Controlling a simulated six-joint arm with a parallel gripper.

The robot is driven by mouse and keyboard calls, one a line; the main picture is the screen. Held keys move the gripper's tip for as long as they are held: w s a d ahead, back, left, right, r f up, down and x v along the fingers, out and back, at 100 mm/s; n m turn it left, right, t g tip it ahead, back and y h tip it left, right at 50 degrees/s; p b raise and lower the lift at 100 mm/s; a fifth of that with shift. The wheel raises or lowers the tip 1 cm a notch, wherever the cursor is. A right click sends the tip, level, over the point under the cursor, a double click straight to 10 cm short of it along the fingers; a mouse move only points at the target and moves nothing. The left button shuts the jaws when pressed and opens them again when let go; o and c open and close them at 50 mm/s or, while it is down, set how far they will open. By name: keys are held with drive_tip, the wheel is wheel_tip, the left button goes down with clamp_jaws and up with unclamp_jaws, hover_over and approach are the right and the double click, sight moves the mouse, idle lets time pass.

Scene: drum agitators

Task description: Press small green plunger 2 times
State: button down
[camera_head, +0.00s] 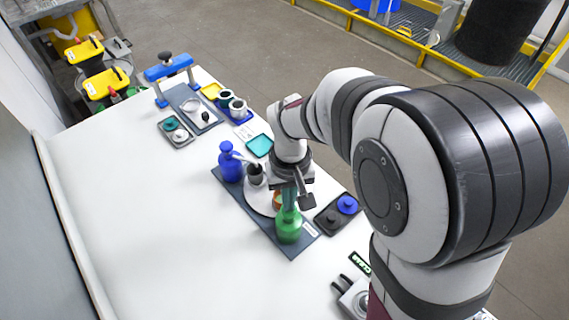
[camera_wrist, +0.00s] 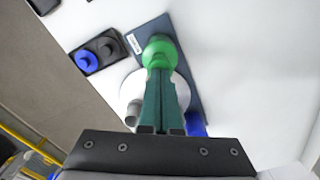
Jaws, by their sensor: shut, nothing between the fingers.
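A green plunger bottle (camera_head: 289,226) stands upright at the near end of a dark blue-grey tray (camera_head: 262,220). In the wrist view the green plunger (camera_wrist: 159,47) lies just beyond my fingertips. My gripper (camera_head: 289,200) points down over the green plunger, with its teal fingers shut and empty. In the wrist view my gripper's fingertips (camera_wrist: 160,74) overlap the plunger's near edge. I cannot tell whether they touch it. The top of the plunger is partly hidden behind the fingers in the head view.
A black tray with dark and blue knobs (camera_head: 337,214) sits to the right. Several small containers stand farther back. The table's left side is clear.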

drive_tip(key=shift+f, duration=0.1)
drive_tip(key=shift+f, duration=0.9)
drive_tip(key=shift+r, duration=1)
drive_tip(key=shift+r, duration=3)
